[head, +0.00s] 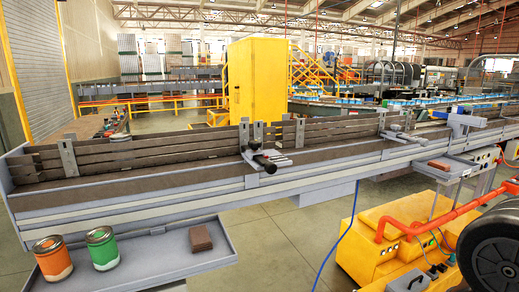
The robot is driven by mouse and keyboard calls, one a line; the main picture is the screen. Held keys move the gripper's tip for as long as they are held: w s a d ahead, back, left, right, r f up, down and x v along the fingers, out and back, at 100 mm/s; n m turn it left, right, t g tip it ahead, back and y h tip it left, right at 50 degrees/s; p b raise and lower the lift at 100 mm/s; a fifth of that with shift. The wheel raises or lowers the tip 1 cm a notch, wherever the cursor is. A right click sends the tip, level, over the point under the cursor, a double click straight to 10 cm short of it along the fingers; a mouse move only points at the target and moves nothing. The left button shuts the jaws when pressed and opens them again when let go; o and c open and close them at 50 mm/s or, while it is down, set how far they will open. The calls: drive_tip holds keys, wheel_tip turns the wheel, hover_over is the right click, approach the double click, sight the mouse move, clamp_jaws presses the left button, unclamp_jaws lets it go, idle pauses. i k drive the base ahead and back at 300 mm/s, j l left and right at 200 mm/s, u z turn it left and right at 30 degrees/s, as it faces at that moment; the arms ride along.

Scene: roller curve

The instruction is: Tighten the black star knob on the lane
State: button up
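The lane (150,183) is a long dark conveyor bed with grey side rails, running from the left front to the right back. A grey metal bracket (252,157) sits on its near rail around the middle. A black knob-like part (265,163) sticks out from this bracket toward me; it is too small to tell whether it is star-shaped or how tight it is. A second, similar bracket (403,135) sits farther right on the lane. My gripper is not in view.
A grey tray (165,262) below the lane holds an orange can (53,258), a green can (102,248) and a brown block (201,239). A yellow machine (400,235) with red pipes and a black round part (495,250) fill the lower right. Floor between is clear.

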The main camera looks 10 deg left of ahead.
sight(255, 144)
drive_tip(key=i+j+u, duration=0.1)
drive_tip(key=u, duration=0.3)
drive_tip(key=i+u, duration=0.1)
drive_tip(key=u, duration=0.3)
drive_tip(key=i+u, duration=0.1)
drive_tip(key=u, duration=0.3)
drive_tip(key=i+u, duration=0.1)
drive_tip(key=u, duration=0.3)
